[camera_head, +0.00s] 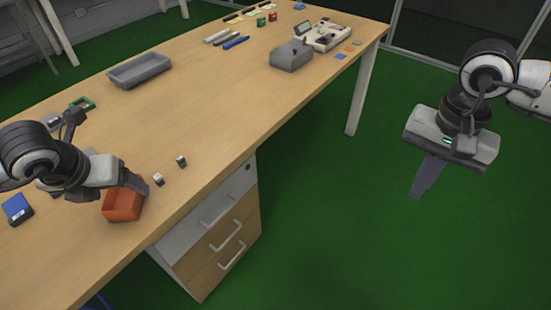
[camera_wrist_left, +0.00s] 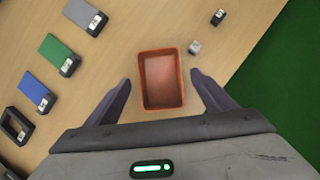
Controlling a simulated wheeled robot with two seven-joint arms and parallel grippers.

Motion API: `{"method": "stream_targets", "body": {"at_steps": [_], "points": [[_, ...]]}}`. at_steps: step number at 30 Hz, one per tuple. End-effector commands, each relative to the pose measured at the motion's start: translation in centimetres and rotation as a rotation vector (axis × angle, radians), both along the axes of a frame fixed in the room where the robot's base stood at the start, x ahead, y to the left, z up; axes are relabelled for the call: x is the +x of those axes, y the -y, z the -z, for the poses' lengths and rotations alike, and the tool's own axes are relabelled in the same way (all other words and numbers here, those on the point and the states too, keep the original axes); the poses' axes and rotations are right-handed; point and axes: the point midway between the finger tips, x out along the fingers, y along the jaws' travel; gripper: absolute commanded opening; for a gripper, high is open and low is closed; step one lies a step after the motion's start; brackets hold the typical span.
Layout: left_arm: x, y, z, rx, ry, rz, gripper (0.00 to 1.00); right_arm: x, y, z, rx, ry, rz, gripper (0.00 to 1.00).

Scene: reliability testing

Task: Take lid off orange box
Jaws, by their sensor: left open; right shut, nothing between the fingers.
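The orange box (camera_head: 122,206) stands near the front edge of the table, below my left gripper (camera_head: 136,184). In the left wrist view the orange box (camera_wrist_left: 162,98) looks open at the top, with its inner floor and walls showing, and I see no lid on it. My left gripper (camera_wrist_left: 161,80) is open, with one finger on either side of the box in this view; I cannot tell whether they touch it. My right gripper (camera_head: 416,194) is shut and empty, hanging over the green floor right of the table.
Two small metallic parts (camera_head: 170,170) lie right of the box. A blue device (camera_head: 17,209) lies to its left. A grey tray (camera_head: 140,71) and a grey box (camera_head: 291,56) stand farther back. The mid-table is clear. A drawer cabinet (camera_head: 215,235) stands under the table.

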Motion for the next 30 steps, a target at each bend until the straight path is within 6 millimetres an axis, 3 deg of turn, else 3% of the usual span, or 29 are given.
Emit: {"method": "stream_targets", "body": {"at_steps": [6, 14, 23, 30], "points": [[0.9, 0.0, 2.5, -0.001, -0.002, 0.000, 0.77, 0.0, 0.0, -0.1, 0.000, 0.000, 0.000, 0.00], [1.0, 0.0, 2.6, -0.001, 0.000, 0.000, 0.77, 0.0, 0.0, -0.1, 0.000, 0.000, -0.001, 0.00], [1.0, 0.0, 2.6, -0.001, 0.000, 0.000, 0.27, 0.0, 0.0, -0.1, 0.000, 0.000, 0.000, 0.00], [1.1, 0.0, 2.3, -0.001, 0.002, -0.001, 0.27, 0.0, 0.0, -0.1, 0.000, 0.000, 0.000, 0.00]]}}
